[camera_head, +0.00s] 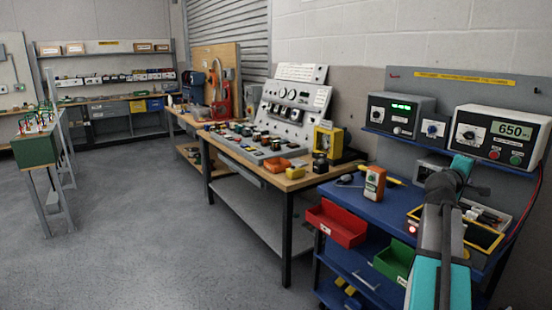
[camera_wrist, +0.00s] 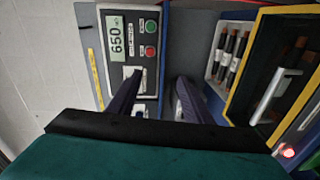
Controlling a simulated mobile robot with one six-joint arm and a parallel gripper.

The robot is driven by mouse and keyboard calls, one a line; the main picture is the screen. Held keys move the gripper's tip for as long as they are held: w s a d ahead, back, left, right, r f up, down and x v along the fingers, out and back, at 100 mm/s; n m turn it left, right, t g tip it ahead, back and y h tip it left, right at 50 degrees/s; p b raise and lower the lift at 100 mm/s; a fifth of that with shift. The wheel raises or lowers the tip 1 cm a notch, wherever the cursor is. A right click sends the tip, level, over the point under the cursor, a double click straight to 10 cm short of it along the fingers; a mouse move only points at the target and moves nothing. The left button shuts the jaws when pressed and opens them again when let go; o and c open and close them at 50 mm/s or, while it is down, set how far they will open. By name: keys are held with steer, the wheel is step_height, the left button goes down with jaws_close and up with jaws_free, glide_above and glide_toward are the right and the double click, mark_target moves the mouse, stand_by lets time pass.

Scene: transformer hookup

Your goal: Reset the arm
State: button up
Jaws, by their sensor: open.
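My arm (camera_head: 440,255), teal and dark grey, reaches up from the lower right over the blue cart in the head view. In the wrist view my gripper (camera_wrist: 158,78) has its two dark fingers apart, with no object between them. The fingers point toward the cart's back panel, beside the white meter box (camera_wrist: 138,32) reading 650. The same meter box (camera_head: 500,135) is at the right of the head view. The fingertips cannot be made out clearly in the head view.
The blue cart (camera_head: 382,215) carries an orange handheld device (camera_head: 374,183), and a red bin (camera_head: 336,223) hangs below. A tray of dark cylinders (camera_wrist: 232,50) and a yellow-framed panel (camera_wrist: 238,105) are right of the fingers.

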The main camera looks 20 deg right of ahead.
steer(key=w+a+f+m+y, duration=0.1)
steer(key=w+a+f+y, duration=0.4)
steer(key=a+f, duration=0.75)
steer(key=w+a+f+y, duration=0.2)
steer(key=w+a+f, duration=0.6)
steer(key=f, duration=0.7)
steer(key=s+a+f+m+g+y, duration=0.1)
steer(key=s+a+f+y, duration=0.15)
steer(key=a+f, duration=1)
steer(key=s+a+f+g+y, duration=0.1)
steer(key=a+f+y, duration=0.2)
steer(key=a+f, duration=0.9)
steer(key=s+a+f+g+y, duration=0.1)
steer(key=s+a+f, duration=0.1)
steer(key=s+a, duration=0.3)
steer(key=s+a+f+m+g+y, duration=0.1)
steer(key=s+a+f, duration=0.1)
steer(key=a, duration=0.6)
steer(key=s+a+f+g+y, duration=0.1)
steer(key=s+a+f+g, duration=0.1)
steer(key=s+a+f, duration=0.3)
steer(key=s+f+g, duration=0.2)
steer(key=s+f, duration=0.5)
steer(key=s, duration=0.5)
steer(key=s+a+f+g, duration=0.1)
steer(key=s+f+g, duration=0.2)
steer(key=s+f, duration=0.5)
steer(key=s, duration=0.4)
steer(key=shift+a+f+p, duration=0.2)
steer(key=shift+p, duration=0.1)
